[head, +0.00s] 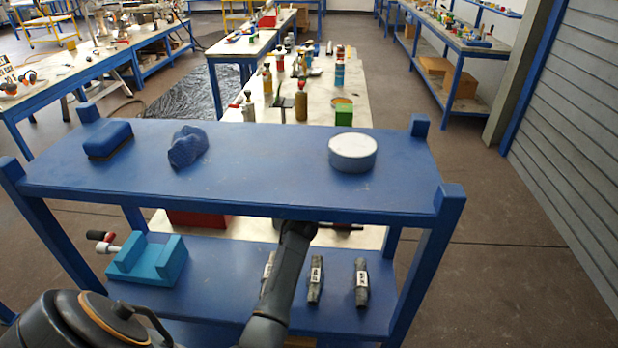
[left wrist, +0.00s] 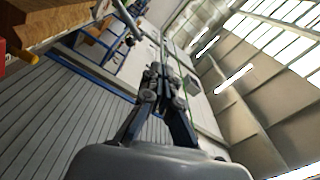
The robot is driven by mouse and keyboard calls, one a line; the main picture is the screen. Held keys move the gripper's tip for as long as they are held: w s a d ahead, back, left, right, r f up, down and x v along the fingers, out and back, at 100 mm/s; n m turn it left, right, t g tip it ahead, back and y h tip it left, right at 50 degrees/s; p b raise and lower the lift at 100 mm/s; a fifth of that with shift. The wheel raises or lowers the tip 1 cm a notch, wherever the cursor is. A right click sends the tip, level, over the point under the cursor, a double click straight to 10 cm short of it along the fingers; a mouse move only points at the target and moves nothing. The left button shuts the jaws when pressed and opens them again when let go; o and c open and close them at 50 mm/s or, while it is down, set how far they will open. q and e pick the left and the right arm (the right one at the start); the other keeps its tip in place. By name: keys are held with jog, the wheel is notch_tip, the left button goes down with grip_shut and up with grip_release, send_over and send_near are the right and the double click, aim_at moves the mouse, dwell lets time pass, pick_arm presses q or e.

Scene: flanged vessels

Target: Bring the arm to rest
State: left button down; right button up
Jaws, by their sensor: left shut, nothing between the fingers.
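My left gripper (left wrist: 160,72) shows in the left wrist view, with its two dark fingers together and nothing between them. It is up in open air, apart from any object. In the head view a dark grey arm link of mine rises from the bottom middle in front of the blue shelf unit (head: 250,200). I cannot make out the gripper's fingers there. My right gripper is not in view.
The lower shelf holds a teal vise (head: 147,260) and dark labelled parts (head: 362,283). Open floor (head: 500,270) lies right.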

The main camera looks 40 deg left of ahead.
pick_arm(q)
jog(key=s+d+f+n+g+h, duration=0.1)
jog(key=s+d+f+g+h, duration=0.1)
jog(key=s+d+f, duration=0.3)
jog(key=s+d+f+n+g+h, duration=0.2)
jog(key=s+d+f+g, duration=0.2)
jog(key=s, duration=1)
jog(key=s+d+f+n+g+h, duration=0.2)
jog(key=s+d+f+g, duration=0.1)
jog(key=s+d+f, duration=0.3)
jog(key=shift+s+d+f+h, duration=0.1)
jog(key=shift+s+d+h, duration=0.05)
jog(key=shift+s+d, duration=0.6)
jog(key=shift+s+d+h, duration=0.15)
jog(key=shift+s+d, duration=0.3)
jog(key=shift+s, duration=0.5)
jog(key=s+d+g+h, duration=0.3)
jog(key=s+d, duration=0.4)
jog(key=s, duration=0.4)
notch_tip(320, 180, down, 26)
jog(key=s+g, duration=0.2)
jog(key=s+a+f, duration=0.3)
jog(key=s+f, duration=1.3)
jog(key=shift+s+f+g+y, duration=0.3)
jog(key=shift+s+g, duration=0.05)
jog(key=shift+g, duration=0.05)
